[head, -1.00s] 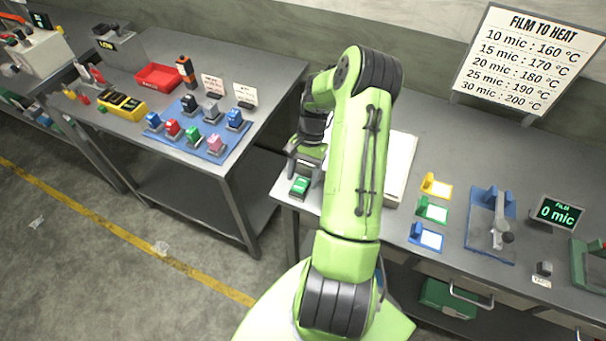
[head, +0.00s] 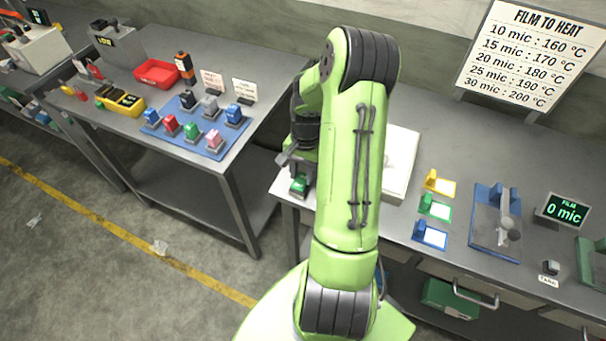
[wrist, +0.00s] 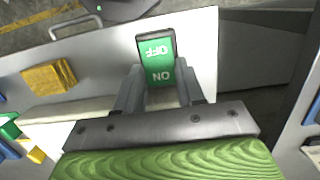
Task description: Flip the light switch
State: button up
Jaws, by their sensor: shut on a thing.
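The light switch (head: 299,186) is a small green rocker in a dark frame at the left front corner of the right bench. In the wrist view the switch (wrist: 156,58) shows the words OFF and ON, upside down in the picture, with ON nearer my gripper. My gripper (wrist: 158,84) is at the ON end, one finger on each side, and is shut on the switch. In the head view my gripper (head: 297,168) is over the back of the switch and hides part of it. I cannot tell which way the rocker is tilted.
A white plate or box (head: 401,165) lies just right of my arm. Yellow, green and blue holders (head: 431,235) and a blue fixture (head: 495,215) stand farther right. The left bench has a blue mat (head: 180,140) with several coloured blocks. A gap separates the benches.

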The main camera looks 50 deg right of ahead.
aim_at(302, 178)
jog(key=shift+a+t+h+b, duration=0.15)
jog(key=shift+t+h+b, duration=0.15)
jog(key=shift+h+b, duration=0.25)
jog(key=o, duration=1)
jog(key=shift+o, duration=0.2)
notch_tip(302, 178, up, 16)
jog(key=p, duration=0.2)
jog(key=shift+d, duration=0.2)
jog(key=shift+f, duration=0.1)
